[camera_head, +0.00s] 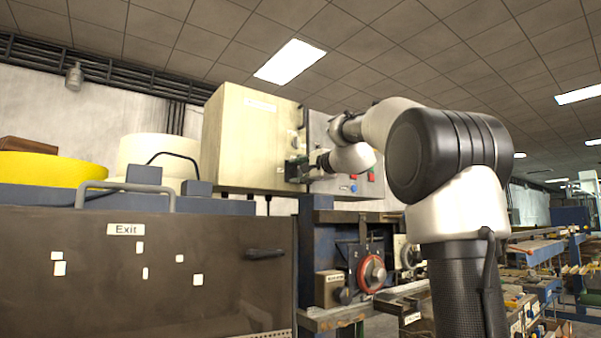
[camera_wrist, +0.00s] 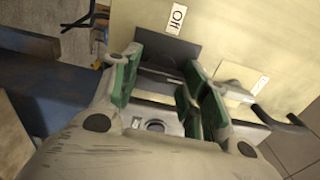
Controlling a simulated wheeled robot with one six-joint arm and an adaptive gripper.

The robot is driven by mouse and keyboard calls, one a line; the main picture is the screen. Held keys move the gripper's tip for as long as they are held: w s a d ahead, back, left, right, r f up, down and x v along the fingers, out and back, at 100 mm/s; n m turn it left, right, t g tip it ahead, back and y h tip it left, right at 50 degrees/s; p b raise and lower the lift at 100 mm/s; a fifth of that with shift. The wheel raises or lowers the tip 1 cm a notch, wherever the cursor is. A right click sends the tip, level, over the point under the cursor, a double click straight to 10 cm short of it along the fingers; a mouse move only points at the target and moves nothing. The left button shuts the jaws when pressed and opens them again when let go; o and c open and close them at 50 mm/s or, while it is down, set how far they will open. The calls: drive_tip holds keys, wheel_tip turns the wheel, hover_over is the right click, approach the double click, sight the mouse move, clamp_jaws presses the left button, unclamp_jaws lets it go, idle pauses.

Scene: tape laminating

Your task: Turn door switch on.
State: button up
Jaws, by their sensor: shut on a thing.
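The door switch (camera_wrist: 160,76) is on the face of the cream cabinet (camera_head: 236,140). In the wrist view an "Off" label (camera_wrist: 177,19) and an "On" label (camera_wrist: 260,86) sit on that face, beyond and to the right of my fingers. My gripper (camera_wrist: 166,76), with green finger pads, is at the switch, shut on a dark part of it between the fingers. Much of the switch is hidden by the fingers. In the head view my gripper (camera_head: 298,169) is small and reaches the cabinet's right side, so its hold is hard to see there.
A grey control box (camera_head: 318,132) with coloured buttons stands just right of the cabinet, close behind my wrist. Below is a brown panel (camera_head: 180,285) with an "Exit" label. A red rotary dial (camera_head: 373,272) sits at lower centre. A yellow roll (camera_head: 45,168) lies at the left.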

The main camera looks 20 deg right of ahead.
drive_tip(key=shift+f, duration=0.1)
drive_tip(key=o, duration=1)
drive_tip(key=shift+o, duration=0.2)
drive_tip(key=s+d, duration=0.2)
drive_tip(key=s, duration=0.9)
drive_tip(key=shift+s+d, duration=0.15)
drive_tip(key=shift+s, duration=0.25)
